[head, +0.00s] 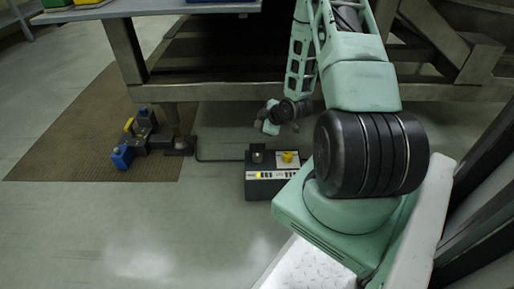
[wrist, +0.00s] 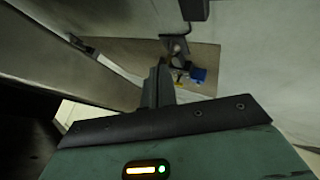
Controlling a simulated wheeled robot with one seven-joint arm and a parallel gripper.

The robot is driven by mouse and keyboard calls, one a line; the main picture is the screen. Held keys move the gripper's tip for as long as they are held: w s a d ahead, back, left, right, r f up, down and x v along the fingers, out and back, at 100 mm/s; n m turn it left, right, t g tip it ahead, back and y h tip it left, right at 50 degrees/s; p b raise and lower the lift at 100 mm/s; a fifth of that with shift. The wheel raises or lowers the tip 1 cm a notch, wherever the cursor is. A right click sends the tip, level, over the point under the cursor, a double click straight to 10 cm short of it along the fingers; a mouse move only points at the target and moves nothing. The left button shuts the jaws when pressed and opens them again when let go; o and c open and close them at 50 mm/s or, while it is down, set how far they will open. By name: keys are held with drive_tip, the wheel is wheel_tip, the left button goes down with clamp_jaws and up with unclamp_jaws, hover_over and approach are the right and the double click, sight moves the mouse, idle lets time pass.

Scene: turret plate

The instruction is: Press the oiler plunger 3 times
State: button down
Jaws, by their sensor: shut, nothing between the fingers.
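My gripper (head: 266,126) shows in the head view at the end of the teal arm, below the bench edge and above the floor. In the wrist view its fingers (wrist: 158,88) are together with nothing between them. I cannot clearly pick out the oiler plunger in either view. A dark box (head: 262,188) on the floor carries a dark round knob (head: 257,153) and a yellow button (head: 289,156); I cannot tell whether either is the plunger. The gripper appears above and behind this box, apart from it.
A brown mat (head: 70,150) on the left holds a dark pedal unit with a blue block (head: 122,157) and yellow parts. The blue block also shows in the wrist view (wrist: 198,75). A bench with metal legs (head: 126,48) stands behind. Floor in front is clear.

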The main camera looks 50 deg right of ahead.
sight(257, 146)
wheel_tip(257, 146, down, 8)
drive_tip(key=b, duration=0.6)
drive_tip(key=shift+f, duration=0.15)
idle(1.6)
drive_tip(key=shift+f, duration=0.35)
drive_tip(key=shift+f+b, duration=0.9)
drive_tip(key=shift+f, duration=0.25)
idle(1.0)
drive_tip(key=shift+r, duration=0.1)
drive_tip(key=shift+r+p, duration=1.35)
drive_tip(key=shift+r, duration=0.15)
drive_tip(key=shift+r+p, duration=2.1)
drive_tip(key=shift+r, duration=0.4)
